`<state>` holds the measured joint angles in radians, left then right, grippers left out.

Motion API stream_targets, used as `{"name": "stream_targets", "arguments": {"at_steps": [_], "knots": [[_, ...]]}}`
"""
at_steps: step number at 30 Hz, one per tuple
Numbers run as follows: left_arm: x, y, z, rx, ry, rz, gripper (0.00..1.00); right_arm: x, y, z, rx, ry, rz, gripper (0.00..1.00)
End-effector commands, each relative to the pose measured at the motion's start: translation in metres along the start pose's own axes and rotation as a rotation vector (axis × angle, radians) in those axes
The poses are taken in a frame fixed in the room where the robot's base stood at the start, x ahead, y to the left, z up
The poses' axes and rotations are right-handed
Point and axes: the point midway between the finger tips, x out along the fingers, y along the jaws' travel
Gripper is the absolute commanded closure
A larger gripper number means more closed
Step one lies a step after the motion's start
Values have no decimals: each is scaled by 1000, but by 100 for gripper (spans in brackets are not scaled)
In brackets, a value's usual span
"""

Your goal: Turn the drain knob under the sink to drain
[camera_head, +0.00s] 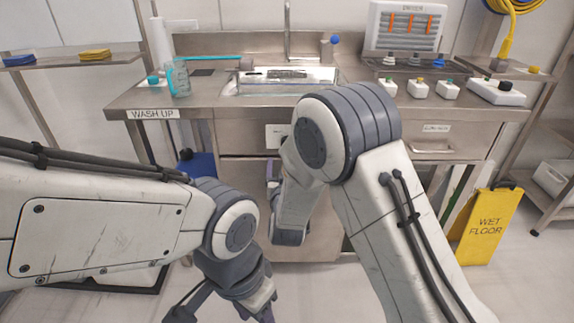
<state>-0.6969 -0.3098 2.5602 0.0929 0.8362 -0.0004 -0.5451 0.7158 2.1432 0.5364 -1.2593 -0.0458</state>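The sink (262,88) is set into a steel counter, with a tall faucet (287,30) behind it. Below it is the steel cabinet front (240,190), largely hidden by my arms. I cannot make out the drain knob; a small purplish part (270,168) shows beside my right arm, but I cannot tell what it is. My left gripper (222,312) is low in front of the cabinet, its fingers spread and nothing visible between them, cut by the bottom edge. My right arm bends down before the cabinet; its end (288,236) shows no clear fingers.
A yellow wet floor sign (488,225) stands at the right of the cabinet. A blue container (198,165) is partly hidden behind my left arm. Bottles and small switch boxes (418,88) stand on the counter. Shelves flank both sides; some floor at the lower right is clear.

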Motion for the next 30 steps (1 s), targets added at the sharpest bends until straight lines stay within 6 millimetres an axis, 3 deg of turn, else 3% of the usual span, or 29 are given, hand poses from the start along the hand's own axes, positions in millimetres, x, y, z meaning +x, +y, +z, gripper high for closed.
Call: {"name": "stream_targets", "arguments": {"at_steps": [1, 8, 21, 30], "knots": [[9, -1, 0, 0, 1, 0, 50, 3, 5, 9, -4, 30, 15, 24], [11, -1, 0, 0, 1, 0, 50, 20, 11, 5, -6, 75, 34, 24], [19, -1, 1, 0, 1, 0, 50, 95, 13, 0, -8, 71, 32, 24], [20, -2, 1, 0, 0, 0, 50, 109, 12, -1, -9, 69, 29, 24]]}}
